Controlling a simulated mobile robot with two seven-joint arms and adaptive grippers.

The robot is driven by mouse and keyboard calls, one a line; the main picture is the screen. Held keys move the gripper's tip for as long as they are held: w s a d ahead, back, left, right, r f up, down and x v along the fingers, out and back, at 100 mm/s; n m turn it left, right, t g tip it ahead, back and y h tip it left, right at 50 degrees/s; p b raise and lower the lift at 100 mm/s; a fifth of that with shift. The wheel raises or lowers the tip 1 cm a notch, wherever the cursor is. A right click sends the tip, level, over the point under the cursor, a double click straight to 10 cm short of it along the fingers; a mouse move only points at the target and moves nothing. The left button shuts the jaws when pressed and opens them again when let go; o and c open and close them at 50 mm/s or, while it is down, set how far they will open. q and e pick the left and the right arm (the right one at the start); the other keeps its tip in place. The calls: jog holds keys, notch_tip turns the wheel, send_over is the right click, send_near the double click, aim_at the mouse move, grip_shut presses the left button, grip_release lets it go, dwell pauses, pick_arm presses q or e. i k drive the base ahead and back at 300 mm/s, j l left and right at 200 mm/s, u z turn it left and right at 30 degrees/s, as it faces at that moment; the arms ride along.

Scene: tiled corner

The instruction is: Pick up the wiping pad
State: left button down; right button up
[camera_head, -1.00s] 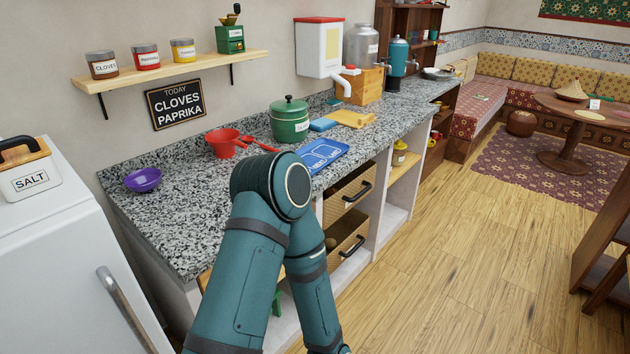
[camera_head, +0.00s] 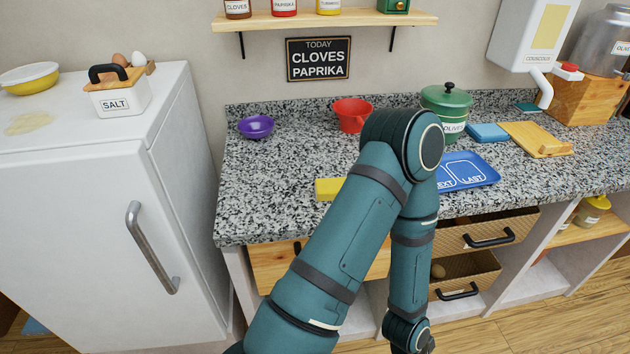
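A flat blue pad-like block (camera_head: 488,132) lies on the speckled counter, right of the green olives pot. A yellow block (camera_head: 328,188) lies near the counter's front edge, partly hidden behind my arm. I cannot tell for certain which of the two is the wiping pad. My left arm rises in front of the counter and bends down again. Only the dark top of my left gripper (camera_head: 424,346) shows at the bottom edge, below the counter and well away from both blocks; its fingers are cut off. My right gripper is not in view.
The counter (camera_head: 260,205) also holds a purple bowl (camera_head: 256,126), red cup (camera_head: 352,115), green pot (camera_head: 446,105), blue tray (camera_head: 470,171) and wooden board (camera_head: 537,139). A white fridge (camera_head: 90,180) at left carries a salt box (camera_head: 120,95), yellow bowl (camera_head: 30,79) and yellowish stain (camera_head: 35,120).

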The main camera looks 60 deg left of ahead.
aim_at(326, 190)
jog(key=i+u, duration=0.15)
jog(key=u, duration=0.3)
jog(key=i+l+u, duration=0.15)
jog(key=u, duration=0.3)
jog(key=i+l+u, duration=0.1)
jog(key=u, duration=0.35)
jog(key=l+u, duration=0.3)
jog(key=u, duration=0.15)
jog(key=i+l+u, duration=0.1)
jog(key=l+u, duration=0.15)
jog(key=u, duration=0.15)
jog(key=l+u, duration=0.2)
jog(key=u, duration=0.25)
